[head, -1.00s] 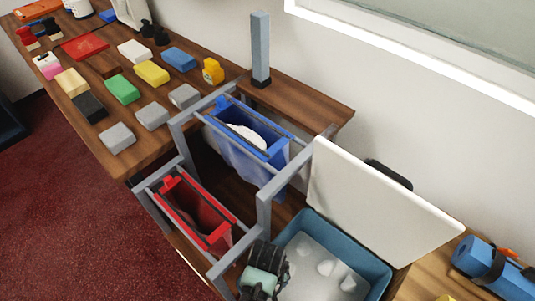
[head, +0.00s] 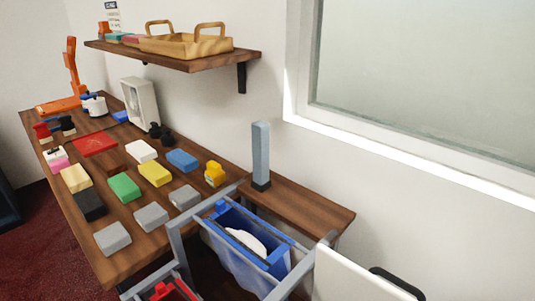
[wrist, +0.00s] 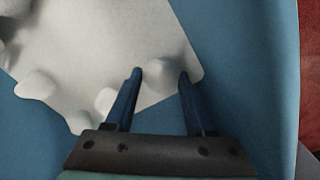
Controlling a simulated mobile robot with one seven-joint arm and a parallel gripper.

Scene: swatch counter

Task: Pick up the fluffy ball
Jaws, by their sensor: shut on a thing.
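In the wrist view my gripper (wrist: 160,75) has its two dark blue fingers on either side of a small white fluffy ball (wrist: 163,70), and they are shut on it. The ball looks pale against the white sheet (wrist: 110,35) below. The sheet lies in a blue bin (wrist: 245,60). Other white lumps (wrist: 36,85) rest on the sheet to the left of my gripper. Whether the ball is clear of the sheet, I cannot tell.
In the head view a blue bag-like container (head: 235,265) with a white disc hangs in a grey frame. A white board (head: 345,280) stands at its right. A counter (head: 125,255) holds several coloured swatch blocks. A grey post (head: 261,150) stands behind. A wall shelf (head: 200,58) carries a wooden tray (head: 185,44).

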